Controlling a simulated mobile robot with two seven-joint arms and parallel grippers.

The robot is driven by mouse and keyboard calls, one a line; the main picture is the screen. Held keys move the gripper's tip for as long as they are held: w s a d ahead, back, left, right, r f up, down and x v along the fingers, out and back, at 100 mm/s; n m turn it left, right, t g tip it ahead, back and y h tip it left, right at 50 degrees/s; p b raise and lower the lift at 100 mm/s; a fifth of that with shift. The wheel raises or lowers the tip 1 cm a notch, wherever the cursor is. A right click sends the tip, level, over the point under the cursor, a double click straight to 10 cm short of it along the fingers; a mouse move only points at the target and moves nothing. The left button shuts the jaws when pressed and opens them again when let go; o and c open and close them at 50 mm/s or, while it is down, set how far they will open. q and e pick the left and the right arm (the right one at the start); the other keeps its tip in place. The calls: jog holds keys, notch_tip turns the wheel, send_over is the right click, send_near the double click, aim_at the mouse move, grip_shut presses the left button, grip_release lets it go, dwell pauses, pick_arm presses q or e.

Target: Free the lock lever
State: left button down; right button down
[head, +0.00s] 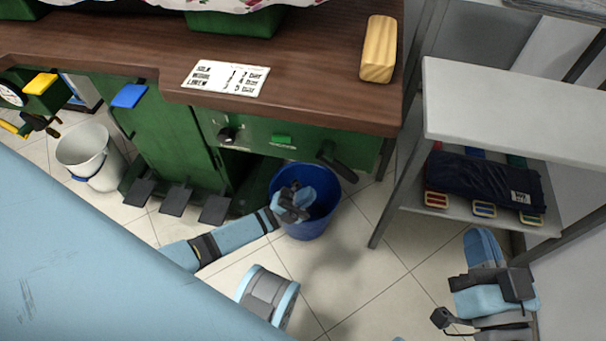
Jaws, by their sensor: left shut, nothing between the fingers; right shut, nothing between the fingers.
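A black lever (337,162) sticks out, tilted down to the right, near the right end of the bench's green front panel (262,130); I cannot tell for sure that it is the lock lever. A dark knob (228,135) and a green button (281,140) are on the same panel. My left gripper (290,208) is shut and empty, below the panel and in front of the blue bucket's opening, apart from the lever. My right gripper (503,285) is shut and empty at the lower right, beside the shelf; its fingertips are hard to make out.
A blue bucket (308,225) stands on the floor under the panel. Dark pedals (176,200) and a grey bucket (90,158) are to the left. A wooden block (379,50) and a printed card (225,78) lie on the benchtop.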

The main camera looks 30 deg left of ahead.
pick_arm(q)
jog(key=x, duration=0.9)
